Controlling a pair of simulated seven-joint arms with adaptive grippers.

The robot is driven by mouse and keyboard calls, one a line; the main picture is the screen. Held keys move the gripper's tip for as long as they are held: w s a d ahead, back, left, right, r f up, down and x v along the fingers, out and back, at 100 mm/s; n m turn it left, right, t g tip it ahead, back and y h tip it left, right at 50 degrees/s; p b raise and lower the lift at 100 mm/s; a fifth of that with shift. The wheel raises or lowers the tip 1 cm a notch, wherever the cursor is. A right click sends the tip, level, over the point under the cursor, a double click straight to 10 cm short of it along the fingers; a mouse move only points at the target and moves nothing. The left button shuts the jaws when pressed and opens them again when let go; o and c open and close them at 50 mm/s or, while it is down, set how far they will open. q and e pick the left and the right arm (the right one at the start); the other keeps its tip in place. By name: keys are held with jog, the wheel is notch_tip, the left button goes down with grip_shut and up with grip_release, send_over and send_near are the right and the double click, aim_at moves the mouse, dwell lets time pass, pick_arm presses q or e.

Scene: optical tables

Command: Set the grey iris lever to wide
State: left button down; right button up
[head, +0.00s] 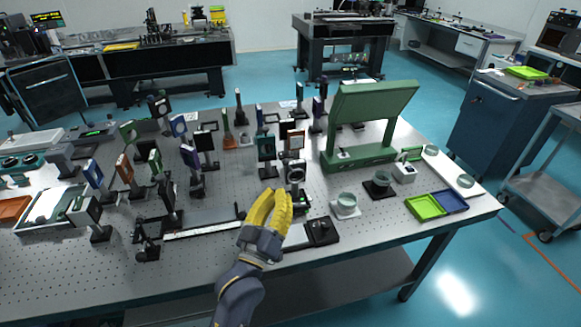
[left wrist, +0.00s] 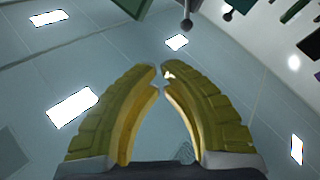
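My left gripper (head: 276,192) has yellow fingers and is over the front of the table, just left of and in front of a dark ring-shaped mount (head: 295,173), which looks like the iris. In the left wrist view its fingertips (left wrist: 159,72) almost meet, with nothing clearly held between them. A dark ball-tipped rod (left wrist: 187,22) hangs beyond the fingertips; I cannot tell whether it is the iris lever. The grey lever and its setting cannot be made out in the head view. The lower part of the mount is partly hidden by the fingers. My right gripper is not in view.
A white-scaled rail (head: 205,229) runs left of the gripper. A black base plate (head: 320,231) lies to its right. Lens holders (head: 345,205) stand further right, and a green stand (head: 372,110) is behind. Many upright optics crowd the table behind and left.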

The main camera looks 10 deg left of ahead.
aim_at(284, 163)
pick_arm(q)
jog(key=f, duration=0.1)
jog(key=s+a+f+y, duration=0.1)
jog(key=s+a+f+n+y, duration=0.1)
jog(key=f, duration=0.1)
jog(key=shift+s+a+g, duration=0.1)
jog(key=shift+a+g, duration=0.15)
jog(key=shift+g, duration=0.15)
jog(key=x, duration=1.4)
dwell(0.4)
